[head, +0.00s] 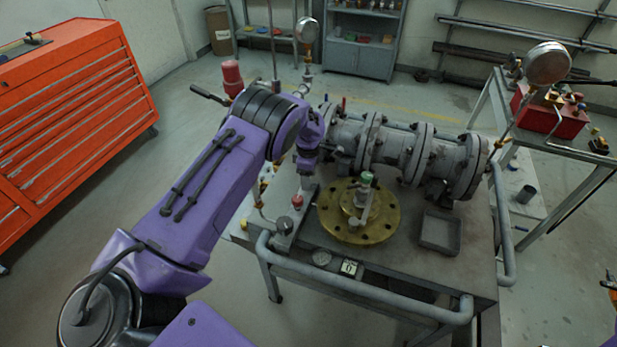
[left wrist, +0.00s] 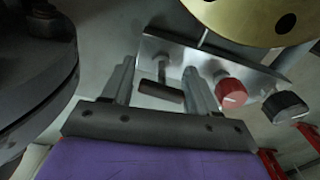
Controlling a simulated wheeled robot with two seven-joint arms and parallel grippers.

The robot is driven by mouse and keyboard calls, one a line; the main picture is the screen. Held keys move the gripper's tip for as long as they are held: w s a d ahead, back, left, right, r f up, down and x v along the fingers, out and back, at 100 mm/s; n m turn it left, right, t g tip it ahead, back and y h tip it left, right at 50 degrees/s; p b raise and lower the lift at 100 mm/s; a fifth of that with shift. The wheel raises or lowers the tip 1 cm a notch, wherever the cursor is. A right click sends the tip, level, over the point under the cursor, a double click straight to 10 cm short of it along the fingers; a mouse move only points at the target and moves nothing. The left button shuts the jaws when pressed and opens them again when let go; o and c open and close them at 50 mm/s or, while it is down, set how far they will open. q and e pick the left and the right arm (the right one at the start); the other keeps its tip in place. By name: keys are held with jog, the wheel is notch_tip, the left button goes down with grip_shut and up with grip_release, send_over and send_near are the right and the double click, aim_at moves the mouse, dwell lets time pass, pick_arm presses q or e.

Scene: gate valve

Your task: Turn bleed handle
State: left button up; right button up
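My left gripper (head: 307,172) points down over the far end of a narrow metal valve block (head: 286,240) beside the brass flange. In the left wrist view its two fingers (left wrist: 160,88) stand apart, with a small T-shaped handle (left wrist: 161,95) on a stem between them. This looks like the bleed handle. Gaps show between it and both fingers. In the head view the gripper hides this handle. A red knob (left wrist: 231,93) and a black knob (left wrist: 285,106) sit on the same block, right of the fingers. My right gripper is not clearly seen.
The brass flange (head: 345,231) lies on the bench beside the block. The grey pipe and valve body (head: 395,145) stand behind it. A tubular rail (head: 365,290) runs along the bench front. An empty tray (head: 440,233) is at right.

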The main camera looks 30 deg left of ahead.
pick_arm(q)
jog(key=shift+o, duration=0.5)
jog(key=shift+r, duration=0.4)
notch_tip(320, 180, up, 9)
jog(key=b, duration=0.2)
jog(key=shift+d+f+b, duration=0.1)
jog(key=shift+b, duration=0.2)
jog(key=shift+r, duration=0.45)
